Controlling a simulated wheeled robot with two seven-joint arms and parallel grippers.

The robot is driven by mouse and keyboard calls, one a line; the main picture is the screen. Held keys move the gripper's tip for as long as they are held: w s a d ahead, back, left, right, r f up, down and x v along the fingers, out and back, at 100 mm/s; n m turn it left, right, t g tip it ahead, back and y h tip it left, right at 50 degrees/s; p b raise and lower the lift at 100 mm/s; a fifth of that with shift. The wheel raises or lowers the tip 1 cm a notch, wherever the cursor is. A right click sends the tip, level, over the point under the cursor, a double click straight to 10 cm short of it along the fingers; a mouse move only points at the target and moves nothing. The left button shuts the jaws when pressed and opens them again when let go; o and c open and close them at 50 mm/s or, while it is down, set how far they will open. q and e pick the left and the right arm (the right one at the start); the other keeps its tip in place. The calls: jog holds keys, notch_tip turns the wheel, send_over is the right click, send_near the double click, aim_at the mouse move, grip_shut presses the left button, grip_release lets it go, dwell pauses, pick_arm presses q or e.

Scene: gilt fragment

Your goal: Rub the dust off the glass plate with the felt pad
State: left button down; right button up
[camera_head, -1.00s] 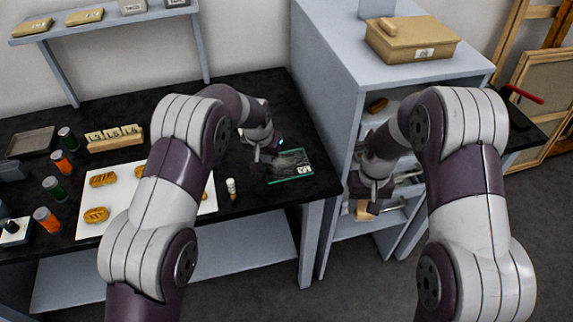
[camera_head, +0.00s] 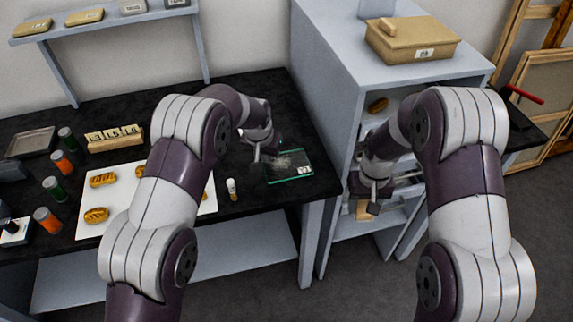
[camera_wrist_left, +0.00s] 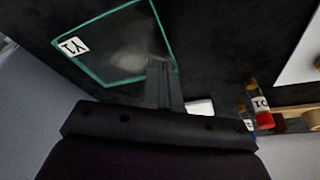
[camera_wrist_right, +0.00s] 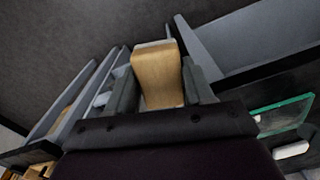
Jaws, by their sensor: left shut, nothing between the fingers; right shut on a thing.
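The glass plate (camera_head: 291,179), with green edges and a white label, lies on the black bench top near its right end. A pale dust smear (camera_head: 291,160) shows on it and also in the left wrist view (camera_wrist_left: 128,62). My left gripper (camera_head: 257,157) is shut and empty, its fingertips (camera_wrist_left: 160,66) by the plate's edge near the dust. My right gripper (camera_wrist_right: 160,85) is shut on a wooden block with a pale grey end, apparently the felt pad (camera_wrist_right: 157,75). It hangs right of the bench, in front of the shelf unit, apart from the plate.
A small white-capped vial (camera_head: 231,188) stands left of the plate. A white sheet (camera_head: 92,227) with several bread-like brown pieces lies further left, near several capped jars. The grey shelf unit (camera_head: 335,110), with a tan box (camera_head: 410,45) on top, rises right of the bench.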

pick_arm(q)
jog(key=shift+f, duration=0.4)
pick_arm(e)
jog(key=shift+f, duration=0.25)
pick_arm(q)
jog(key=shift+r, duration=0.1)
pick_arm(e)
jog(key=shift+r, duration=0.15)
